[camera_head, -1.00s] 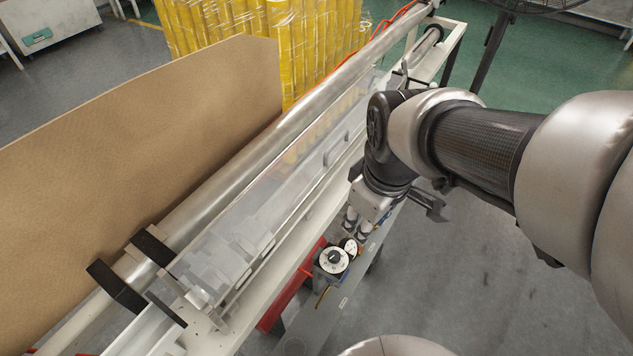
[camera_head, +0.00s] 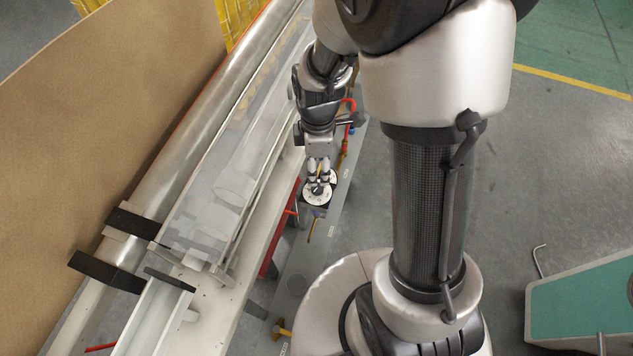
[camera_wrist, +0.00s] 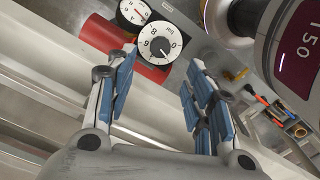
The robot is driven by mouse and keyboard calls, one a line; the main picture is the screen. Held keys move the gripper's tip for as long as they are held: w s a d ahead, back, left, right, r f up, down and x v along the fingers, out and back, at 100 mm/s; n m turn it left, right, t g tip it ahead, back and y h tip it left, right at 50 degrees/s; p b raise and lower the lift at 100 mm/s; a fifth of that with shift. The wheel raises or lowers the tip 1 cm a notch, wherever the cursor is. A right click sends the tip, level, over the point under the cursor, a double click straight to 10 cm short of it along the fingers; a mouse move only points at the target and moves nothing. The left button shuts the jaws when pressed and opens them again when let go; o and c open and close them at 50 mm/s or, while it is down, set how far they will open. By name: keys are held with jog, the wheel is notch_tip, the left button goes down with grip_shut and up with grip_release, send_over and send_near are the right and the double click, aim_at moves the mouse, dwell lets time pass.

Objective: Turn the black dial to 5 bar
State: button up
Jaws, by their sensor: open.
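The black dial (camera_wrist: 160,47) is a small dark knob at the centre of a round white numbered face in the wrist view. Its exact pressure setting is too small to read. The dial's white face (camera_head: 316,198) also shows in the head view, partly covered by the fingertips. My gripper (camera_wrist: 159,72) is open and empty in the wrist view. Its blue-padded fingers stand on either side of the knob, which lies a little beyond the tips. In the head view my gripper (camera_head: 318,173) points down right above the dial. Contact cannot be told.
A gauge (camera_wrist: 133,11) with a white face sits beside the dial. A red cylinder (camera_wrist: 122,48) lies close to it in the wrist view. The long machine with a clear cover (camera_head: 235,165) runs left of my arm. Open grey floor (camera_head: 560,160) lies to the right.

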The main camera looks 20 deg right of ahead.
aim_at(317, 187)
notch_tip(317, 187, down, 10)
jog(key=b, duration=0.2)
jog(key=shift+r+b, duration=0.25)
jog(key=shift+b, duration=0.15)
jog(key=shift+c, duration=0.3)
jog(key=c, duration=1)
